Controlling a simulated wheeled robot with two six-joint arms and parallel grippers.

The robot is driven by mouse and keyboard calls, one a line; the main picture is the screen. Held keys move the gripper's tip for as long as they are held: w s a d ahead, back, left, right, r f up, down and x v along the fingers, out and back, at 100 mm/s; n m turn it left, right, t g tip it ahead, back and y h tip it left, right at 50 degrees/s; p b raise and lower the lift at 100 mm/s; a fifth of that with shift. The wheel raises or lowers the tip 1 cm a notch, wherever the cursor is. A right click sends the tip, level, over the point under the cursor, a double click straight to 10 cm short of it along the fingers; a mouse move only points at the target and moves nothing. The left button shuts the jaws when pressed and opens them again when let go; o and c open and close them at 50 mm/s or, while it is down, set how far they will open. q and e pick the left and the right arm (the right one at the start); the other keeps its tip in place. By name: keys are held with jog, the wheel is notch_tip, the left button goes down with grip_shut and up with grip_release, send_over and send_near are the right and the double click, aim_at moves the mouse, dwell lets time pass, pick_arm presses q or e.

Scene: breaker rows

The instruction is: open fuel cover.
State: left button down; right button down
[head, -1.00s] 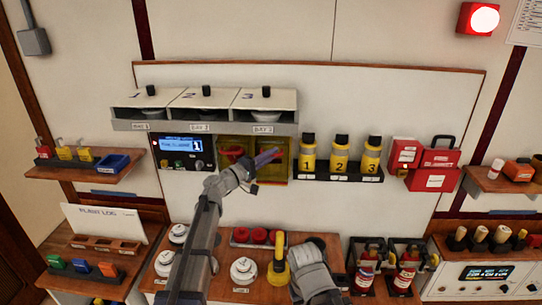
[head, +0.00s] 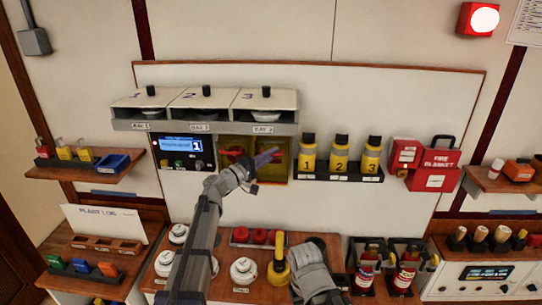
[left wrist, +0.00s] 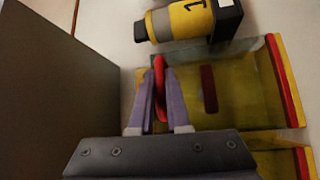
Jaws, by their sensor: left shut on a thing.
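Two yellow see-through covers with red parts sit below the bays in the head view. The right-hand cover (head: 277,172) is partly hidden by my left gripper (head: 268,157); the left-hand cover (head: 228,143) is partly behind my wrist. In the left wrist view, the left gripper (left wrist: 160,95) has its purple fingers shut on a red handle (left wrist: 160,75) at the edge of the nearer cover (left wrist: 235,75). A dark red bar (left wrist: 208,88) shows through that cover. I cannot read which one is marked fuel.
Numbered yellow bottles (head: 340,156) stand right of the covers; bottle 1 (left wrist: 185,20) is close in the wrist view. The bay shelf (head: 205,127) overhangs the covers. A display panel (head: 182,150) is to their left. A yellow torch-like object (head: 279,262) stands below.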

pick_arm(q)
jog(key=s+f+m+g+h+b, duration=0.5)
jog(key=f+m+b, duration=0.4)
jog(key=b, duration=0.7)
jog(key=s+f+m+g+h+b, duration=0.5)
jog(key=f+m+g+h+b, duration=0.3)
jog(key=m+b, duration=0.7)
jog(key=shift+f+m+g+b, duration=0.4)
jog(key=shift+f+m, duration=0.4)
jog(key=shift+f, duration=0.35)
jog(key=c, duration=0.9)
grip_release()
